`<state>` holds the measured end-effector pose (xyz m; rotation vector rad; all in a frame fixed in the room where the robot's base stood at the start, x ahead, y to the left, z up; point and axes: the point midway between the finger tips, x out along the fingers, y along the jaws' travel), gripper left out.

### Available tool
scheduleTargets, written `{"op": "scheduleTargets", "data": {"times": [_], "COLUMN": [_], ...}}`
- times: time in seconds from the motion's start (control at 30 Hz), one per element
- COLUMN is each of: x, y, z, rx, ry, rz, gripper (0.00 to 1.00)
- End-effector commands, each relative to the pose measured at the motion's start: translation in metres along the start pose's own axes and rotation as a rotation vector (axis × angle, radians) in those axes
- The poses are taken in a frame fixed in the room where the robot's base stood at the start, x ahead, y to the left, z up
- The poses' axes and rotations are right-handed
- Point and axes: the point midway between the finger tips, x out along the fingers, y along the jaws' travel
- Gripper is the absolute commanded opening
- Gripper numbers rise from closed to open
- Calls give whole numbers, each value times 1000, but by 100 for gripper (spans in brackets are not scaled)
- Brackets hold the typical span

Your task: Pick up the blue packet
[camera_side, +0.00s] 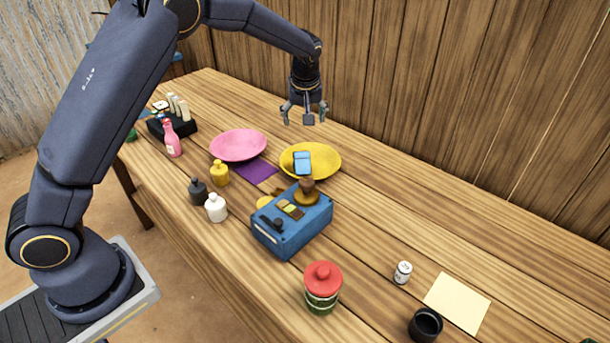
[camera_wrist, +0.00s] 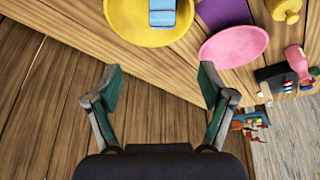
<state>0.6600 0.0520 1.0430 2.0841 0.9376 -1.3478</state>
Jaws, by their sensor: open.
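The blue packet (camera_side: 302,162) is a small light-blue block lying in the yellow dish (camera_side: 328,163). In the wrist view the packet (camera_wrist: 162,13) shows at the top edge, partly cut off, in the yellow dish (camera_wrist: 125,30). My gripper (camera_side: 305,114) hangs above the table, behind and above the yellow dish, pointing down. It is open and empty. In the wrist view its two fingers (camera_wrist: 160,82) are spread wide over bare wood, with the packet beyond them.
A pink dish (camera_side: 238,145) stands left of the yellow one, beside a purple sheet (camera_side: 254,172). A blue box-like scale (camera_side: 290,236) stands in front. Small bottles stand front left, including a white one (camera_side: 215,208). A red-lidded jar (camera_side: 322,287) is at the front. Right of the dishes is clear.

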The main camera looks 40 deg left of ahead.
Motion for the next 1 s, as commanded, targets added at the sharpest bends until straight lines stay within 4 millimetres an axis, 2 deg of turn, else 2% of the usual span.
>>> {"op": "scheduleTargets", "data": {"times": [0.03, 0.13, 0.5, 0.6, 0.83, 1.0], "x": [10, 23, 104, 119, 137, 165], "y": [-1, 0, -3, -2, -3, -6], "z": [7, 13, 15, 15, 14, 14], "rx": [12, 24, 24, 25, 24, 23], "ry": [-9, -16, -18, -17, -17, -17], "rz": [-18, -28, -26, -25, -24, -24], "gripper": [81, 81, 81, 81, 81, 81]}}
